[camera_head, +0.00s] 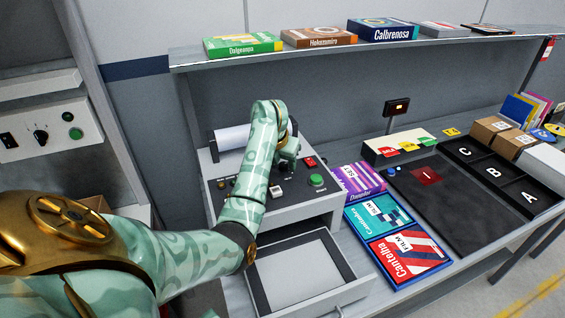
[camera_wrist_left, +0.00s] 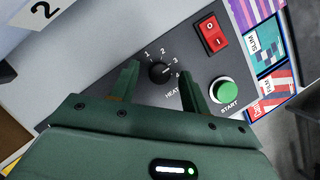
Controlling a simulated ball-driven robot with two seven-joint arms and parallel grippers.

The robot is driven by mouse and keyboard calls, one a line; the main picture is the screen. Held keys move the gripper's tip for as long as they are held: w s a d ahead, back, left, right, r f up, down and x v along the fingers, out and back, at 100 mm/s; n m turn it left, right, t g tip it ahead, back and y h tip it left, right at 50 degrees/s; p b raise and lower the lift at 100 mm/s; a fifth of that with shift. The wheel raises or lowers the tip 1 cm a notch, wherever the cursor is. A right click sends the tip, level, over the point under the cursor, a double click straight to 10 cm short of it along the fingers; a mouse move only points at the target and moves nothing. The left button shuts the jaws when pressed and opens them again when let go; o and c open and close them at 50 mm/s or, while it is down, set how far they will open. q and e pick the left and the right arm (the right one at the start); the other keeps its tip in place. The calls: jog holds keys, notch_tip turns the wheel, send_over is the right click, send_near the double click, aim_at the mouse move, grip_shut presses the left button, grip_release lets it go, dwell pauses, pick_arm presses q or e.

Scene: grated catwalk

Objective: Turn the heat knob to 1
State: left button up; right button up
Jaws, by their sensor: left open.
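The heat knob (camera_wrist_left: 157,72) is a small black round knob on the dark panel of the grey machine (camera_head: 290,212). In the left wrist view the numbers 1 to 4 curve around its upper and right side, with HEAT printed below. Its pointer seems to face right, around 3 to 4, but it is small. My left gripper (camera_wrist_left: 159,77) is open, with one finger on each side of the knob; I cannot tell whether they touch it. In the head view my left gripper (camera_head: 288,162) is over the panel and hides the knob. My right gripper is not in view.
A red switch (camera_wrist_left: 210,33) and green START button (camera_wrist_left: 223,91) sit close right of the knob. An open drawer (camera_head: 345,292) juts out below. Boxes (camera_head: 408,252) lie to the right. A shelf (camera_head: 330,50) with boxes spans above. Another control panel (camera_head: 50,128) is at left.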

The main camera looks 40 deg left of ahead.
pick_arm(q)
jog(key=c, duration=1)
